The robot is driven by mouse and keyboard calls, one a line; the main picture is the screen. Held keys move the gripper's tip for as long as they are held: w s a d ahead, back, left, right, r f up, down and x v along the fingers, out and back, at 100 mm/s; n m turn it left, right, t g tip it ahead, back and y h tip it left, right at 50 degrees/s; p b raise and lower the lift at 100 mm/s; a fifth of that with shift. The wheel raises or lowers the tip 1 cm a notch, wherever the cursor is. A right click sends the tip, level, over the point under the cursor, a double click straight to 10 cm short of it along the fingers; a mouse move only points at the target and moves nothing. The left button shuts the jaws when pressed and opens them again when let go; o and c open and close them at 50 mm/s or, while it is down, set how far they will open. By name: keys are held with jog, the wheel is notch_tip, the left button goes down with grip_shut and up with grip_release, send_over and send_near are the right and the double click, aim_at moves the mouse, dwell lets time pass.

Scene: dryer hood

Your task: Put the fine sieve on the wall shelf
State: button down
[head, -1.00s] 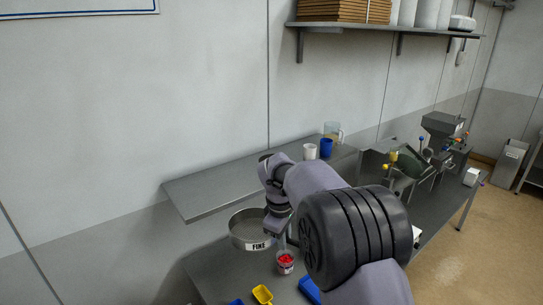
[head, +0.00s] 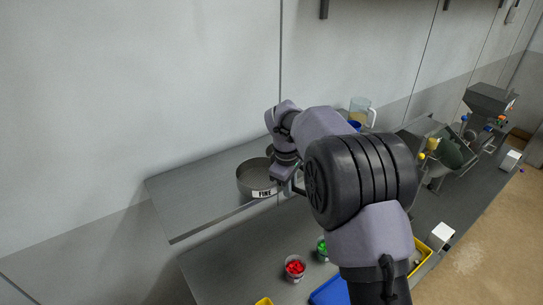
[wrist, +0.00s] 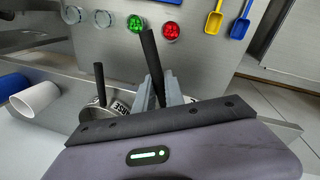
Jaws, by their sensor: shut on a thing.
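The fine sieve (head: 250,187) is a round grey metal pan with a white FINE label. In the head view it is over the left part of the grey wall shelf (head: 185,200), near its front edge; I cannot tell whether it touches. My gripper (head: 286,181) is at its right side, shut on its handle. In the wrist view my gripper (wrist: 160,98) has a black handle (wrist: 151,55) between its fingers; the pan is hidden there. A second sieve (wrist: 118,107), its label partly readable as "RSE", shows beside the fingers with its own black handle.
A clear jug (head: 359,109) and a blue cup (head: 355,126) stand farther right on the shelf; a white cup (wrist: 36,98) lies near in the wrist view. Below, the bench holds red (head: 295,267) and green (head: 322,247) filled cups and a blue tray (head: 332,291). The shelf's left end is clear.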

aim_at(240, 187)
jog(key=a, duration=0.2)
jog(key=a+p, duration=0.1)
jog(key=a, duration=0.1)
jog(key=s+a, duration=0.1)
jog(key=a, duration=0.1)
jog(key=shift+s+r+p, duration=0.1)
jog(key=shift+r+p, duration=0.15)
jog(key=shift+p, duration=0.15)
jog(key=a+p, duration=0.1)
jog(key=a, duration=0.2)
jog(key=w+a+f, duration=0.1)
jog(key=a, duration=0.2)
jog(key=a+p, duration=0.1)
jog(key=a, duration=0.1)
jog(key=shift+w+a+f+p, duration=0.3)
jog(key=shift+w+a, duration=0.1)
notch_tip(240, 187, down, 3)
jog(key=shift+s+f+p, duration=0.1)
jog(key=shift+f+p, duration=0.05)
jog(key=shift+p, duration=0.35)
jog(key=shift+f, duration=0.15)
jog(key=c, duration=1.4)
grip_release()
